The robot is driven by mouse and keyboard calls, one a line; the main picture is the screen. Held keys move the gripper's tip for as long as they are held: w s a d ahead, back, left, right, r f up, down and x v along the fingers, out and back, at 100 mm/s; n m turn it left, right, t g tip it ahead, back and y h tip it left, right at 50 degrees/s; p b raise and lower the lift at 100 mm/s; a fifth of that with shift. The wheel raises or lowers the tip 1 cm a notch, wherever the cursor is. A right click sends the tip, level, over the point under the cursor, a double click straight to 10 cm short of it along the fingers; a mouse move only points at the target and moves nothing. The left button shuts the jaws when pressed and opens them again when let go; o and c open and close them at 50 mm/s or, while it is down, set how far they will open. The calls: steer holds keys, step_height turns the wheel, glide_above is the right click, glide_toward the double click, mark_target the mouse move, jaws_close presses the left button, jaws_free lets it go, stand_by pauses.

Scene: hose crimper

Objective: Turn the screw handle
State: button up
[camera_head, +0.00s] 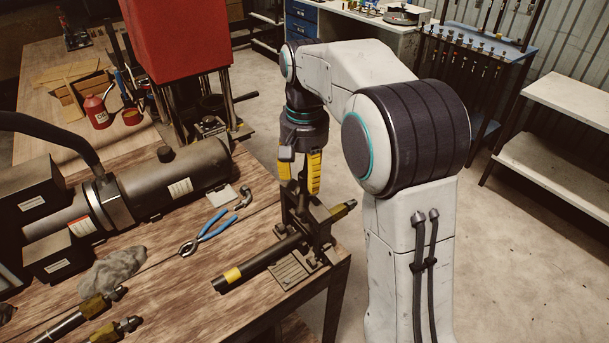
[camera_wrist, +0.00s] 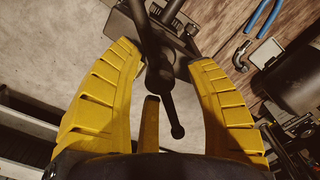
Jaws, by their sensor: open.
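The hose crimper (camera_head: 318,228), a dark metal frame, stands at the right front corner of the wooden table. A black hose (camera_head: 262,262) with a yellow band runs through it, and a brass fitting (camera_head: 343,209) sticks out on the right. My gripper (camera_head: 300,185) points down over the crimper's top, with yellow fingers apart. In the wrist view, the fingers of my gripper (camera_wrist: 170,105) stand open on both sides of the screw handle (camera_wrist: 176,130), a dark bar with a rounded end. I see no clear contact. In the head view the fingers partly hide the handle.
Blue-handled pliers (camera_head: 213,230) and a grey rag (camera_head: 113,270) lie on the wooden table (camera_head: 165,300) to the left. A large dark cylinder machine (camera_head: 165,190) stands behind them. A red press (camera_head: 178,40) is at the back. Open floor lies right of the table.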

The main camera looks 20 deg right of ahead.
steer(key=shift+f, duration=0.2)
jaws_close()
stand_by(0.6)
